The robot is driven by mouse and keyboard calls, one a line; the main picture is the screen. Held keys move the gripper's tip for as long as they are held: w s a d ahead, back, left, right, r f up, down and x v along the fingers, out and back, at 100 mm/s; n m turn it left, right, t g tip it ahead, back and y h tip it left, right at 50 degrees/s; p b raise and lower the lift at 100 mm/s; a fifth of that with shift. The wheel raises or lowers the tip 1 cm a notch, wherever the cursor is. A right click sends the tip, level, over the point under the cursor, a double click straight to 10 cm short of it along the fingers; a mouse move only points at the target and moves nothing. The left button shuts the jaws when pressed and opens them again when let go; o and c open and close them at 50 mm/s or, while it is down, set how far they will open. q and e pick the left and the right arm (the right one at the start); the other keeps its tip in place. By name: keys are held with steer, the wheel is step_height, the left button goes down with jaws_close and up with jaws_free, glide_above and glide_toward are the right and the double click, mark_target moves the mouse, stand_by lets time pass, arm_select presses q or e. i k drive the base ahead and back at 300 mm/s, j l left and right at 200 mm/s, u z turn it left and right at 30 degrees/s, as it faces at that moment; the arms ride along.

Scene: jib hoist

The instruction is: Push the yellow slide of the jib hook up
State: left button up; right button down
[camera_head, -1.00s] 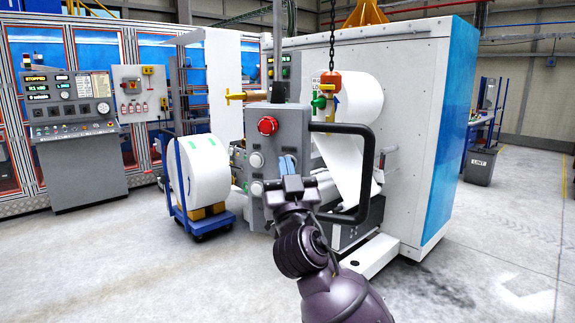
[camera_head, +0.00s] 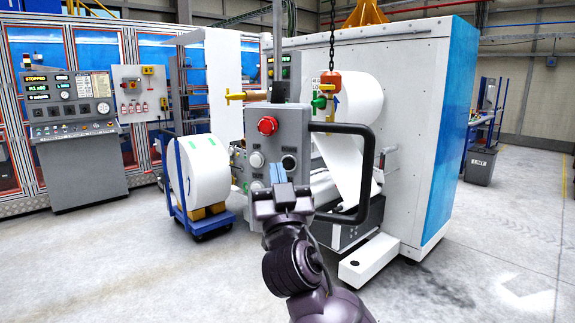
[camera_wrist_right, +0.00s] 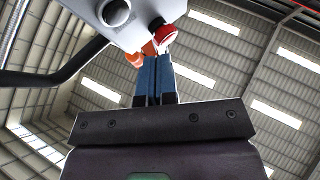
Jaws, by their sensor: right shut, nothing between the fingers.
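The jib hook block (camera_head: 330,82) is orange and hangs on a dark chain, just above and behind the right end of the grey control box. A small yellow part (camera_head: 337,101), which looks like the slide, shows below it, beside a green fitting (camera_head: 319,102). It is too small to tell its exact position. My right gripper (camera_head: 277,172) is shut and empty, its blue fingers pointing up in front of the lower part of the box, below and left of the hook. In the right wrist view the fingers (camera_wrist_right: 154,80) are together, with orange behind them. My left gripper is out of view.
The grey control box (camera_head: 280,120) has a red button (camera_head: 267,125), several round knobs and a black bar handle (camera_head: 368,170) on its right. A white paper roll (camera_head: 361,98) and a large white machine (camera_head: 420,120) stand behind. Open floor lies in front.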

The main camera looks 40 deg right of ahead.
mark_target(328, 87)
steer(key=z, duration=1.4)
